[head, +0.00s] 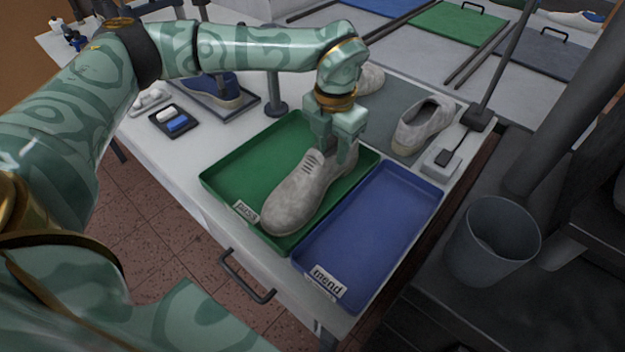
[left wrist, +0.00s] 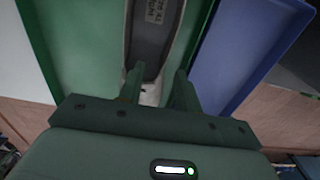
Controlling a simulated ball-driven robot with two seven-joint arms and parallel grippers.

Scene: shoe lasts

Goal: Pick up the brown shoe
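I see no clearly brown shoe. A grey-beige shoe (head: 297,191) is in the green tray (head: 232,171) labelled "pass", toe toward the front edge. My left gripper (head: 338,150) is at its heel, pointing down. In the left wrist view my left gripper (left wrist: 158,82) has its two fingers apart around the heel end of this shoe (left wrist: 150,45), whose dark insole carries a printed label. I cannot tell whether the fingers press on it. A second grey shoe (head: 423,125) stands on a grey mat at the right; another light shoe (head: 371,79) is partly behind my left wrist. My right gripper is not in view.
An empty blue tray (head: 375,225) labelled "mend" lies right of the green tray. A blue shoe (head: 215,90) stands at the back left near a small dark tray (head: 168,122). A post (head: 276,98) rises behind the green tray. A grey bin (head: 490,240) stands right of the table.

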